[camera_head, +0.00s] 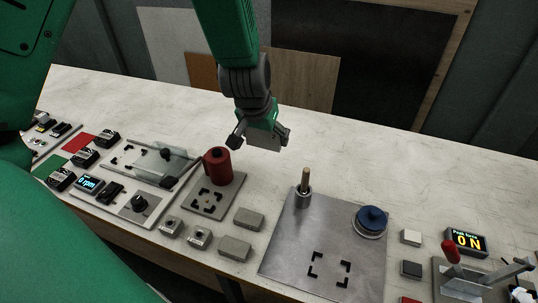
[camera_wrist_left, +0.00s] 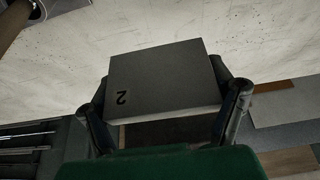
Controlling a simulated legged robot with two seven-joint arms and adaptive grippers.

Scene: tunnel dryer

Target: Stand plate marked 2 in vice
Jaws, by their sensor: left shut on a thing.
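My left gripper (camera_head: 261,138) is shut on a flat grey plate and holds it in the air above the bench, behind the red cylinder. The plate (camera_wrist_left: 165,82) shows large in the left wrist view, between the two fingers (camera_wrist_left: 165,108), with a dark 2 near its left corner. In the head view only a small part of the plate (camera_head: 264,143) shows under the gripper. I cannot make out for sure which fixture is the vice. My right gripper is not in view.
A red cylinder (camera_head: 217,165) stands on a marked grey base. Right of it, a metal plate (camera_head: 283,251) carries an upright pin (camera_head: 304,188) and a blue knob (camera_head: 372,217). A red-handled lever device (camera_head: 452,254) stands at right. The bench's back strip is clear.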

